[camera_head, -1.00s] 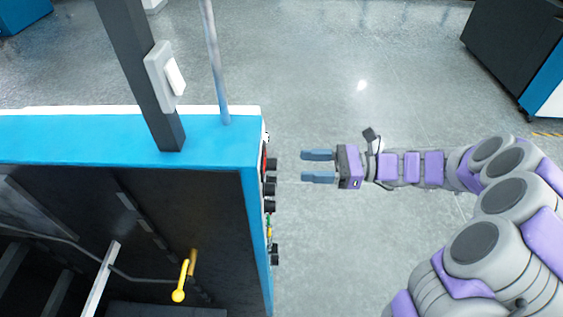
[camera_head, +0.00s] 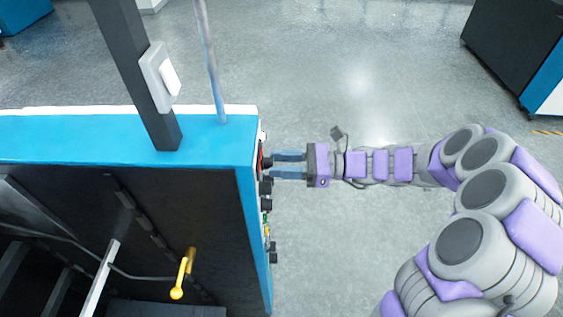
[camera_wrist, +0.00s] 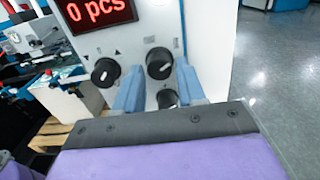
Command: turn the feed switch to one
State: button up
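The control panel (camera_wrist: 130,38) carries black rotary knobs with white pointer marks; I cannot read which is the feed switch. One knob (camera_wrist: 159,63) lies between and just beyond my fingertips in the wrist view, its mark slanted. A second knob (camera_wrist: 105,72) is left of the left finger, and a lower knob (camera_wrist: 168,98) shows partly between the fingers. My gripper (camera_head: 274,165) is open and empty, with its fingers level and pointing left at the panel edge in the head view. Its fingertips are at or very near the knobs there; contact cannot be told.
A red display (camera_wrist: 97,12) reading "0 pcs" sits above the knobs. The blue machine top (camera_head: 90,140) bears a dark post (camera_head: 140,80) and a thin grey rod (camera_head: 211,70). A yellow handle (camera_head: 180,280) is inside the machine. Open floor (camera_head: 350,80) lies right of it.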

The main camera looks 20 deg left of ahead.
grip_shut()
jog(key=shift+a+n+b, duration=0.1)
jog(key=shift+n+b, duration=0.2)
jog(key=shift+b, duration=0.05)
jog(key=shift+a+n+b, duration=0.1)
jog(key=shift+n+b, duration=4.9)
jog(key=shift+n, duration=0.6)
